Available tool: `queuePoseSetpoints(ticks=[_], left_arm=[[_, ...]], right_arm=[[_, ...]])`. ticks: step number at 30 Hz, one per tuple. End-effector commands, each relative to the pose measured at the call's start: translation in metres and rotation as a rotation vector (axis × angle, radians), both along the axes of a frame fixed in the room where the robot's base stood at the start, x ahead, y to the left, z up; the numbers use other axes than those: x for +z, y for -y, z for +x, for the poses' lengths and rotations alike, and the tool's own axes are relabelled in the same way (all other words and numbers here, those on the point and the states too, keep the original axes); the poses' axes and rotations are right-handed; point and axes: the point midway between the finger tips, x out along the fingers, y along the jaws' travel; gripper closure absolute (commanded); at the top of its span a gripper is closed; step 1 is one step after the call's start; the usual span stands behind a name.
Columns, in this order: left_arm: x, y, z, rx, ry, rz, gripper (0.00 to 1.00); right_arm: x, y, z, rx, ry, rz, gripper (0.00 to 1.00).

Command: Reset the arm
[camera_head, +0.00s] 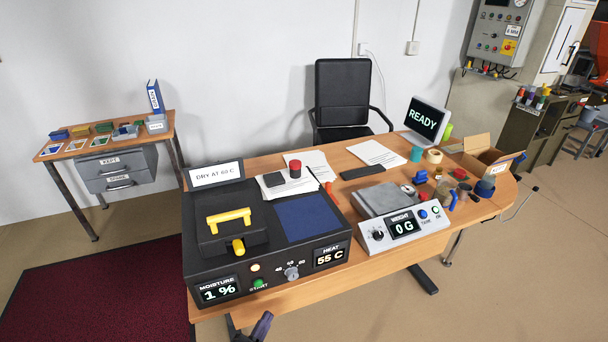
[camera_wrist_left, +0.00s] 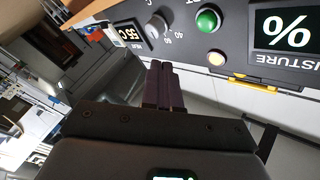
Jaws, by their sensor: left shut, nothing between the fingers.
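My left gripper (camera_head: 262,326) shows at the bottom edge of the head view, in front of the black dryer box (camera_head: 222,262) and below its front panel. In the left wrist view its two dark fingers (camera_wrist_left: 165,88) are together with nothing between them. They point toward the panel with the heat knob (camera_wrist_left: 157,27) and the green start button (camera_wrist_left: 208,19). The fingers look apart from the panel. The dryer's displays read 1 % moisture and 55 C heat. My right gripper is in neither view.
The dryer stands at the left front of the wooden desk (camera_head: 330,163). A scale (camera_head: 404,228) reading 0 G, papers, a monitor (camera_head: 425,118) and an open cardboard box (camera_head: 485,157) share the desk. A chair (camera_head: 342,92) stands behind. Floor in front is clear.

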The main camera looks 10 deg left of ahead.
Motion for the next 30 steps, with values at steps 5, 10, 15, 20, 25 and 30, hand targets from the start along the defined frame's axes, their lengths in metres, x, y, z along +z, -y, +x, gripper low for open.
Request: queuePoseSetpoints(ticks=[5, 10, 15, 20, 25, 30], left_arm=[[-0.036, 0.001, -0.034, 0.01, -0.076, -0.017, 1.0], [-0.028, 0.002, -0.078, 0.048, -0.142, -0.097, 1.0], [-0.019, -0.005, -0.111, 0.114, -0.376, -0.173, 1.0], [-0.007, -0.017, -0.144, 0.18, -0.634, -0.228, 1.0], [0.01, -0.032, -0.188, 0.265, -0.914, -0.262, 1.0], [0.029, -0.042, -0.224, 0.344, -1.125, -0.269, 1.0]], right_arm=[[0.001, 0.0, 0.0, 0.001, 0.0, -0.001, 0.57], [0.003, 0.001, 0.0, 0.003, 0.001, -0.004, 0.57], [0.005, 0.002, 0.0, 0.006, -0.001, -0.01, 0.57], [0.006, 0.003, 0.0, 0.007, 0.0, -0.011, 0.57], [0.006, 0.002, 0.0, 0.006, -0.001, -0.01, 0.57], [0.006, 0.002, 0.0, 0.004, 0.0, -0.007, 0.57]])
